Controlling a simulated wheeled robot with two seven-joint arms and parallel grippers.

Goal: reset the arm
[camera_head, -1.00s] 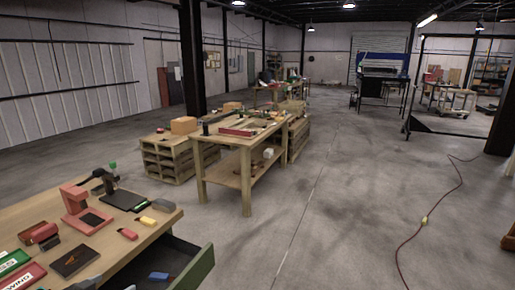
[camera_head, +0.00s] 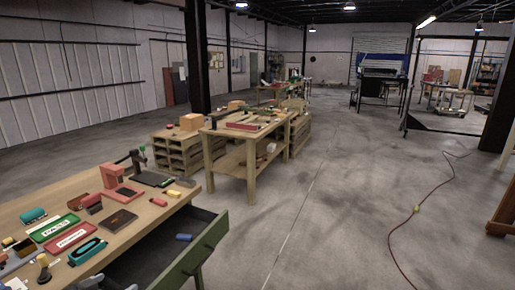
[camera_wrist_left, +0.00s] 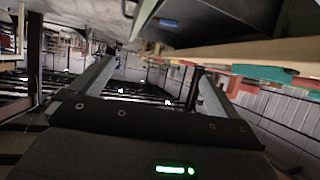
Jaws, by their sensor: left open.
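My left gripper (camera_wrist_left: 157,72) is open and empty in the left wrist view, its two grey fingers wide apart. In the head view only what seem to be its tips (camera_head: 112,284) show at the bottom edge, by the open drawer (camera_head: 196,255). The rest of it is cut off. The green-fronted drawer sticks out under the wooden workbench (camera_head: 60,192) and holds a small blue item (camera_head: 184,237). The drawer also shows at the top of the left wrist view (camera_wrist_left: 222,22), which is strongly tilted. My right gripper is not in view.
The bench carries a red device (camera_head: 118,183), a dark box (camera_head: 118,220), a green case (camera_head: 60,228), a red case (camera_head: 72,238) and a teal tool (camera_head: 88,250). A second wooden table (camera_head: 250,135) stands beyond. The concrete floor to the right is open, with a cable (camera_head: 417,209).

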